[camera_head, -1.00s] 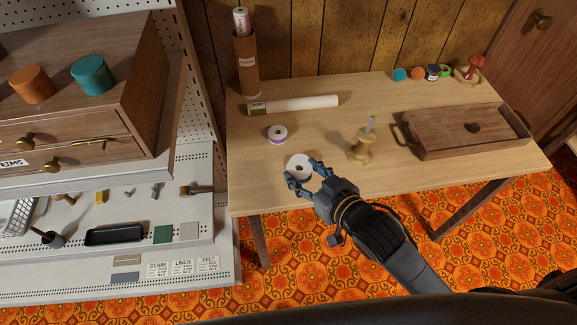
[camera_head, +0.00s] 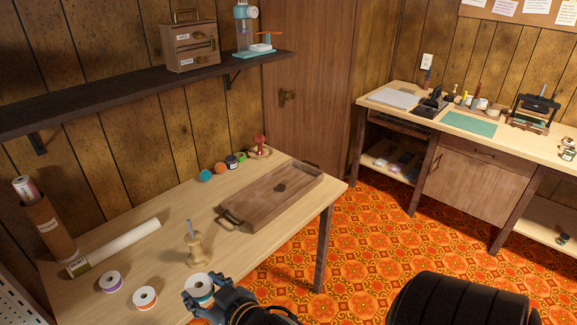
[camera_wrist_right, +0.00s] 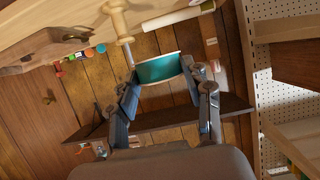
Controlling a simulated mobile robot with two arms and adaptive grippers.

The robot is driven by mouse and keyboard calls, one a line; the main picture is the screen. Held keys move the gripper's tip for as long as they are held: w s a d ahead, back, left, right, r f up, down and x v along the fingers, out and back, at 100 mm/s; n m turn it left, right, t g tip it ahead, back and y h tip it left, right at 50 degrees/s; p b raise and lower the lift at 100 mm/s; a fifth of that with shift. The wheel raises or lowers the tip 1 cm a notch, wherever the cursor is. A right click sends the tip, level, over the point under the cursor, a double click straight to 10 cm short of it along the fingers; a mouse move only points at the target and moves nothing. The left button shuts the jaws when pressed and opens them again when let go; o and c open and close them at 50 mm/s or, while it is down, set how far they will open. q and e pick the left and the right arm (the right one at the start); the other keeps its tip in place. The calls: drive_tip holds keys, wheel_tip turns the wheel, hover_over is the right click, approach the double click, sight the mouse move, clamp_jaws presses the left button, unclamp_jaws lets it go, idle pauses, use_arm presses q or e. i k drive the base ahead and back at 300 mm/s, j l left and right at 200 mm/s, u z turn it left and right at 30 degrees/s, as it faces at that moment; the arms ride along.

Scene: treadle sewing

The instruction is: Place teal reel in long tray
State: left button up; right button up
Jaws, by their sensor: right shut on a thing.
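The teal reel (camera_head: 198,284) shows its white top in the head view, between the fingers of my right gripper (camera_head: 204,296). In the right wrist view its teal side (camera_wrist_right: 158,70) is clear, with a finger on each side. My right gripper is shut on it near the table's front edge; its height above the table is hard to judge. The long tray (camera_head: 233,213) is a brown wooden tray with end handles, right of and behind the gripper. It holds no reel; a dark spot shows on its floor. My left gripper is not in view.
A wooden spool stand (camera_head: 195,250) with an upright pin stands between gripper and tray. Purple (camera_head: 111,282) and orange (camera_head: 145,297) reels sit to the left. A pale roll (camera_head: 120,245) lies behind them. Small coloured items and a red pincushion (camera_head: 260,143) line the back.

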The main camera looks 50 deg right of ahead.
sight(295, 180)
drive_tip(key=k+j+u, duration=0.1)
drive_tip(key=k+u, duration=0.2)
drive_tip(key=k, duration=0.15)
drive_tip(key=k+j+u, duration=0.15)
drive_tip(key=k+u, duration=0.2)
drive_tip(key=k, duration=0.15)
drive_tip(key=l+u, duration=0.15)
drive_tip(key=u, duration=0.25)
drive_tip(key=l+u, duration=0.1)
drive_tip(key=u, duration=0.3)
drive_tip(key=l+u, duration=0.15)
drive_tip(key=u, duration=0.3)
drive_tip(key=l+u, duration=0.15)
drive_tip(key=u, duration=0.25)
drive_tip(key=k+l, duration=0.35)
drive_tip(key=l, duration=0.25)
drive_tip(key=k+l, duration=0.3)
drive_tip(key=l, duration=0.35)
drive_tip(key=k+l, duration=0.35)
drive_tip(key=l, duration=0.25)
drive_tip(key=k+l, duration=0.35)
drive_tip(key=l, duration=0.3)
drive_tip(key=k+l, duration=0.3)
drive_tip(key=l, duration=0.3)
drive_tip(key=k+l, duration=0.35)
drive_tip(key=l, duration=0.3)
drive_tip(key=k+l, duration=0.35)
drive_tip(key=l, duration=0.25)
drive_tip(key=k+l, duration=0.3)
drive_tip(key=l, duration=0.3)
